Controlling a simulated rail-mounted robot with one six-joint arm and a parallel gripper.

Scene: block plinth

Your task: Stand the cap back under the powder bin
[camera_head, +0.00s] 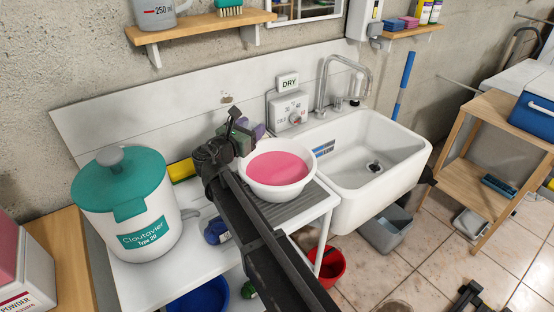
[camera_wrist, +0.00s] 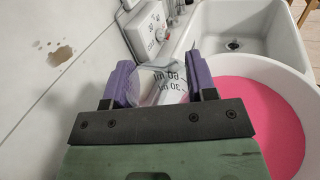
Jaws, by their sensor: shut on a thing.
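The powder bin (camera_head: 150,205), white with a teal lid and label, stands on the white counter at the left in the head view. In the head view my gripper (camera_head: 250,132) is above the back-left rim of the white bowl (camera_head: 275,192), right of the bin. The cap cannot be made out there. The bowl holds pink contents.
A blue object (camera_head: 215,231) lies on the counter, partly behind my arm. A yellow sponge (camera_head: 182,170) lies right of the bin. The sink (camera_head: 375,165) is right of the bowl. A control box (camera_head: 288,110) is behind, and a shelf (camera_head: 200,22) hangs above.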

